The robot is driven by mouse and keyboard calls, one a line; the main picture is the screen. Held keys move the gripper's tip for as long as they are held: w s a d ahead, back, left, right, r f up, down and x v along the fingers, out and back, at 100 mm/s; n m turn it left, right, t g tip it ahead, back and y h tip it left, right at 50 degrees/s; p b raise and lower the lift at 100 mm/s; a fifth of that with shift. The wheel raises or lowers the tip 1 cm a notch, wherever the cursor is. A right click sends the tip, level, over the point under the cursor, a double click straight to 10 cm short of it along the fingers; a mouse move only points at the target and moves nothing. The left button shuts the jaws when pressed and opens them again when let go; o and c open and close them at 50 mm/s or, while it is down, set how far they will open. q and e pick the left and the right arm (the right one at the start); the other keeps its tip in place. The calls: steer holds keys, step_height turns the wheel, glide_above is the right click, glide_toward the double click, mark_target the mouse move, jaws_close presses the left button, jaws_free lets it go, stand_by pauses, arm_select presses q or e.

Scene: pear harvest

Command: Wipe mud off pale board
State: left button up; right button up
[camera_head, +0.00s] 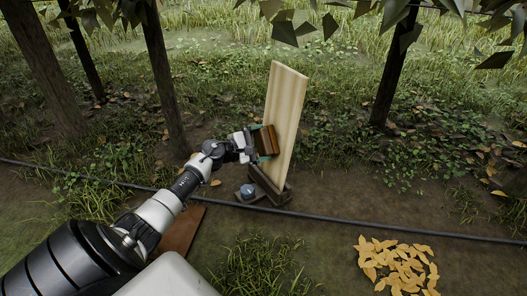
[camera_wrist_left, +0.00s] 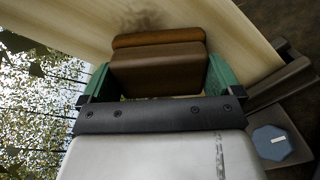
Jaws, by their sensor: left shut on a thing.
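The pale board (camera_head: 287,95) stands upright and slightly tilted in a dark wooden stand (camera_head: 268,188) in the head view. The board also fills the top of the left wrist view (camera_wrist_left: 240,45), where a faint brownish mud smudge (camera_wrist_left: 145,18) shows on it. My left gripper (camera_head: 264,143) has green fingers and is shut on a brown block (camera_wrist_left: 158,72). The block has an orange-brown layer on its board side. It is against or very close to the board's face; I cannot tell if it touches. The board behind the block is hidden. My right gripper is not in view.
A blue octagonal object (camera_head: 247,190) sits on a small plate beside the stand. A black hose (camera_head: 350,219) crosses the ground. A brown slab (camera_head: 181,232) lies near my arm. Yellow leaves (camera_head: 398,265) are piled at the lower right. Tree trunks (camera_head: 393,70) stand behind.

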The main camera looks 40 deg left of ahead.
arm_select(q)
steer(key=shift+w+r+p, duration=0.15)
steer(key=shift+r+p, duration=0.6)
steer(key=shift+r, duration=0.4)
steer(key=shift+s+d+p, duration=0.25)
steer(key=shift+d+p, duration=0.25)
steer(key=shift+d, duration=0.45)
steer(key=shift+s+d+p, duration=0.2)
steer(key=shift+d+p, duration=0.3)
steer(key=shift+d, duration=0.4)
steer(key=shift+f, duration=0.1)
steer(key=shift+s, duration=0.15)
steer(key=shift+s+a, duration=0.1)
steer(key=shift+s, duration=0.25)
steer(key=shift+v, duration=2.5)
steer(key=shift+a, duration=0.1)
steer(key=v, duration=0.3)
